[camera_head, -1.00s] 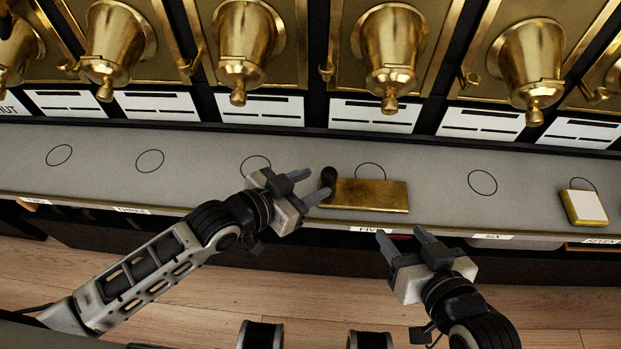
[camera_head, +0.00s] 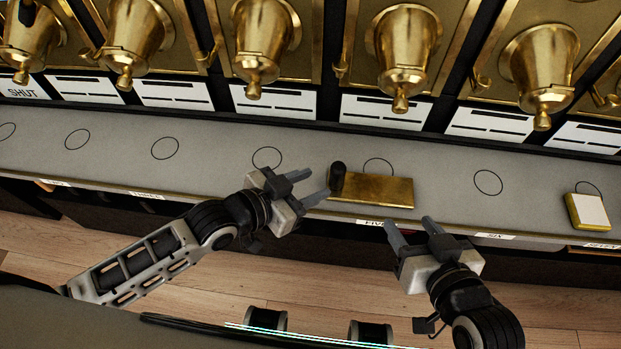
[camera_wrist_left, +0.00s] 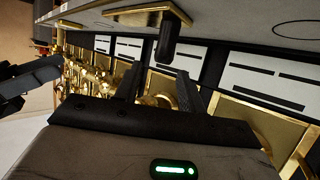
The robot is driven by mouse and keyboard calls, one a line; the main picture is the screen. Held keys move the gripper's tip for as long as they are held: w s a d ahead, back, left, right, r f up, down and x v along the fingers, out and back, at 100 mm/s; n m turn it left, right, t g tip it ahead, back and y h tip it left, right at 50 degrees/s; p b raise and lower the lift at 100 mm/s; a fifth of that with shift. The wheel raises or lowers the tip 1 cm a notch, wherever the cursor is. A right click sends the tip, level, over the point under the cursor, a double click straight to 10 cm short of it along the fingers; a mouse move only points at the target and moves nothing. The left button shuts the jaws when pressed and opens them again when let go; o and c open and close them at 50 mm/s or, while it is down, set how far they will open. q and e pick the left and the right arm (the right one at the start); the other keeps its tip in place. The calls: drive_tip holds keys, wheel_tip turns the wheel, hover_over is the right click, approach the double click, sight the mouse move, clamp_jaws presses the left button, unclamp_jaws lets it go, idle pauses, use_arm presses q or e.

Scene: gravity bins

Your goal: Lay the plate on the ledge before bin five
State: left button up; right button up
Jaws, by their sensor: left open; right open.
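The plate (camera_head: 385,190) is a flat brass rectangle with a dark upright knob (camera_head: 338,177) at its left end. It lies on the grey ledge (camera_head: 225,160) above the FIVE label (camera_head: 374,222), partly covering a drawn circle. The brass bin five (camera_head: 403,45) hangs behind it. My left gripper (camera_head: 313,186) is open just left of the knob, apart from it in the head view. The left wrist view shows the plate (camera_wrist_left: 125,17) and knob (camera_wrist_left: 166,42) ahead of the open fingers. My right gripper (camera_head: 409,222) is open and empty, in front of the ledge's edge below the plate.
More brass bins stand in a row behind the ledge, with white cards beneath them. A yellow-edged white block (camera_head: 588,211) lies on the ledge at the right. The ledge is bare left of the plate and around the circle (camera_head: 488,182) above SIX.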

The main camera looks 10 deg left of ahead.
use_arm(q)
drive_tip(key=shift+s+a+r+p, duration=0.2)
drive_tip(key=shift+s+a+p, duration=0.1)
drive_tip(key=shift+s, duration=0.1)
use_arm(e)
drive_tip(key=shift+r, duration=0.45)
use_arm(q)
drive_tip(key=o, duration=0.6)
drive_tip(key=p+v, duration=0.2)
drive_tip(key=v, duration=1.4)
drive_tip(key=shift+f, duration=0.15)
use_arm(e)
drive_tip(key=f, duration=0.2)
drive_tip(key=shift+s+d+f+g, duration=0.1)
drive_tip(key=shift+d+f+g, duration=0.2)
drive_tip(key=shift+f+g, duration=0.1)
